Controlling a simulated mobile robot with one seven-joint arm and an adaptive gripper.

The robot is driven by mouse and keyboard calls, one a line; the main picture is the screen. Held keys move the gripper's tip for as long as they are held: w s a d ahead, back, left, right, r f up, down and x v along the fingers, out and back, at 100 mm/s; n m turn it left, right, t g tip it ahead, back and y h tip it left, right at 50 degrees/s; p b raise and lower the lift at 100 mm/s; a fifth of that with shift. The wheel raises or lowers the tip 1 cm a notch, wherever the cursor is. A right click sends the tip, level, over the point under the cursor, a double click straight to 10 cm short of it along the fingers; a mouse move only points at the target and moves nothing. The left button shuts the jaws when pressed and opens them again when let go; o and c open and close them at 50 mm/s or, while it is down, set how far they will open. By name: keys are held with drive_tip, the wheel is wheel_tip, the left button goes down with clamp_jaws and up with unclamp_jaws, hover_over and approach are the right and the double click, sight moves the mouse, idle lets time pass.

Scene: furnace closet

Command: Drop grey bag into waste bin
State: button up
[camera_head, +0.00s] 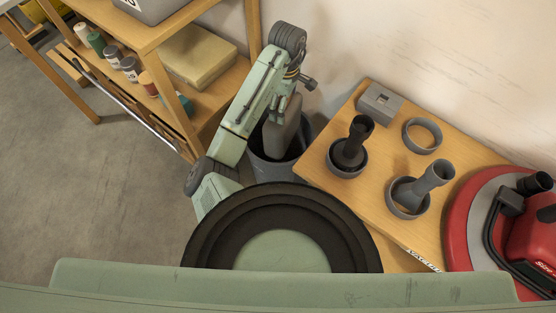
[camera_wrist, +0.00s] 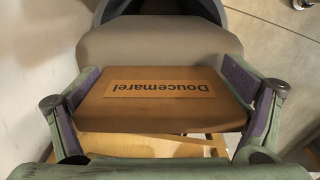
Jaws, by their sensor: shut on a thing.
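The grey bag (camera_head: 283,128) hangs below my gripper (camera_head: 289,104) in the head view, its lower end at the mouth of the waste bin (camera_head: 262,172). In the wrist view the bag (camera_wrist: 160,45) sits between both fingers of my gripper (camera_wrist: 160,95), which is shut on it. The dark bin (camera_wrist: 238,20) shows beyond the bag's far end. I cannot tell how far the bag reaches below the rim. My arm hides part of the bin.
A wooden table (camera_head: 330,178) right of the bin holds grey nozzles, a ring (camera_head: 422,135) and a square block (camera_head: 380,101). A red vacuum (camera_head: 480,225) stands far right. A wooden shelf (camera_head: 160,40) with jars and a yellowish block (camera_head: 197,57) is on the left. Floor is clear at lower left.

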drive_tip(key=o, duration=1.5)
drive_tip(key=shift+r, duration=0.1)
wheel_tip(320, 180, up, 12)
drive_tip(key=shift+f, duration=0.1)
